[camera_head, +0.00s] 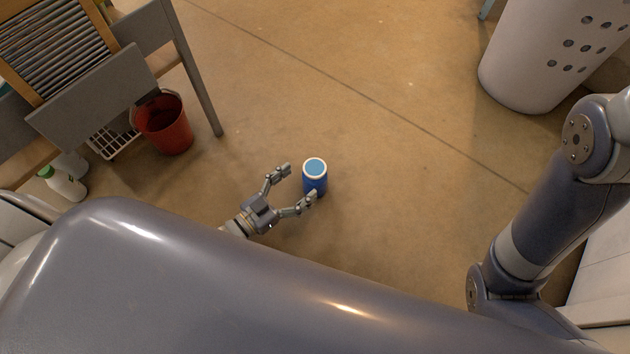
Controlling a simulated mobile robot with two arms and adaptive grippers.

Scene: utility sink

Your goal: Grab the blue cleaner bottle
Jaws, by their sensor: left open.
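A blue cylindrical container (314,178) with a white ring around its blue top stands upright on the brown floor, near the middle of the head view. It looks like the blue cleaner bottle; no label is readable. My left gripper (300,184) is open, with its two fingers spread toward the container from the lower left. One fingertip is at the container's upper left and the other is close to its lower side. I cannot tell whether either finger touches it. My right gripper is out of view; only my right arm shows on the right.
A red bucket (165,124), a white crate (112,141) and a white bottle with a green cap (62,184) are by the grey wooden stand (188,62) at left. A white perforated basket (545,55) stands at upper right. The floor beyond the container is clear.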

